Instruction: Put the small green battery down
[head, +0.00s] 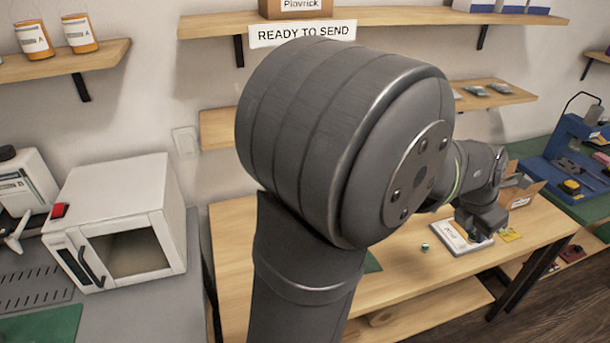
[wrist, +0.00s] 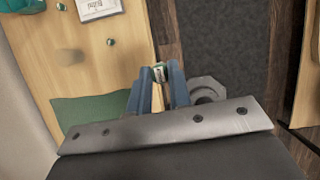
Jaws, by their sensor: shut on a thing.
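In the wrist view my gripper (wrist: 159,80) has its blue fingers closed on a small green battery (wrist: 160,72) with a pale, silvery part. The battery shows between the fingertips, seen against the edge of the wooden table (wrist: 135,75) and the dark floor. I cannot tell its height above them. In the head view my arm's large joint covers the middle, and the battery in my gripper cannot be made out.
A small green round piece (head: 424,246) lies on the wooden table near a white printed pad (head: 455,237). A cardboard box (head: 522,192) stands behind. A green mat (wrist: 95,108) lies on the table in the wrist view. A dark floor mat (wrist: 222,40) is beyond the table edge.

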